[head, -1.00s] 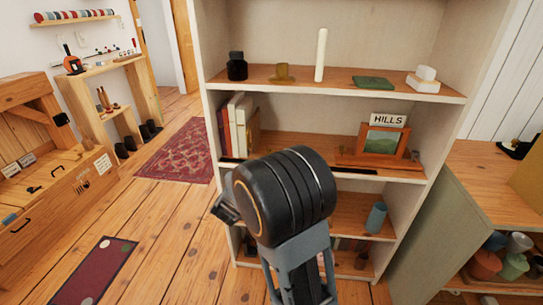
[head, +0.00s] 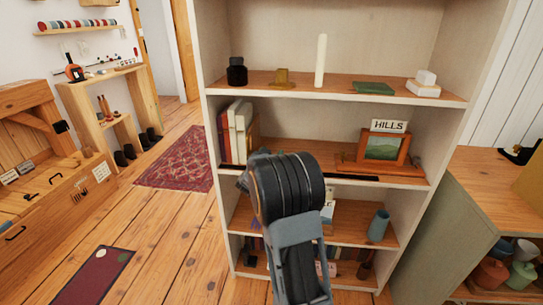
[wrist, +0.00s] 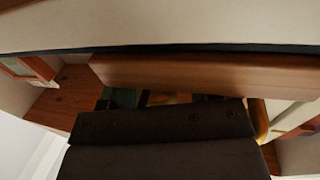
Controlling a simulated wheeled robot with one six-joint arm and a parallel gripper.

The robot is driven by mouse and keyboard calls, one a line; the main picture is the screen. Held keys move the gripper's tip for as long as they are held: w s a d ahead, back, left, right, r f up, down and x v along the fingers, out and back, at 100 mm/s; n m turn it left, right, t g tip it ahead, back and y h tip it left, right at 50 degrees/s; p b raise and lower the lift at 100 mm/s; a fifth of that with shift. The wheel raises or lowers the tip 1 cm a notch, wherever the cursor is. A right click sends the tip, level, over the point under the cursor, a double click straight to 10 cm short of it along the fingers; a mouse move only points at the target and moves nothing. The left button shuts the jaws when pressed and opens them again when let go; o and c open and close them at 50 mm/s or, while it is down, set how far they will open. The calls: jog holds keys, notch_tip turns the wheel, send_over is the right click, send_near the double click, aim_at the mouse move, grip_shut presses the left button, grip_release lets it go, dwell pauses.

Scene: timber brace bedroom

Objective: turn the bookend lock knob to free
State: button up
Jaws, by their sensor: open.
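A group of upright books (head: 237,132) stands at the left of the middle shelf, with a tan, wood-coloured piece (head: 254,127) at their right side that may be the bookend. I cannot make out the lock knob in either view; my arm covers part of the shelf front there. In the head view my gripper is mostly hidden behind my own dark wrist, just in front of the middle shelf. In the wrist view my gripper (wrist: 162,143) shows as dark bars at the bottom middle, open, with nothing seen held. A cream and yellow book-like shape (wrist: 285,118) lies to its right.
A framed picture (head: 383,147) with a HILLS sign (head: 388,126) stands at the right of the middle shelf. The upper shelf (head: 345,91) carries small items and a white candle. A cabinet (head: 428,225) stands at right. The floor (head: 170,230) at left is mostly clear.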

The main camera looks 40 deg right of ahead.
jog(key=c, duration=0.9)
jog(key=shift+c, duration=0.2)
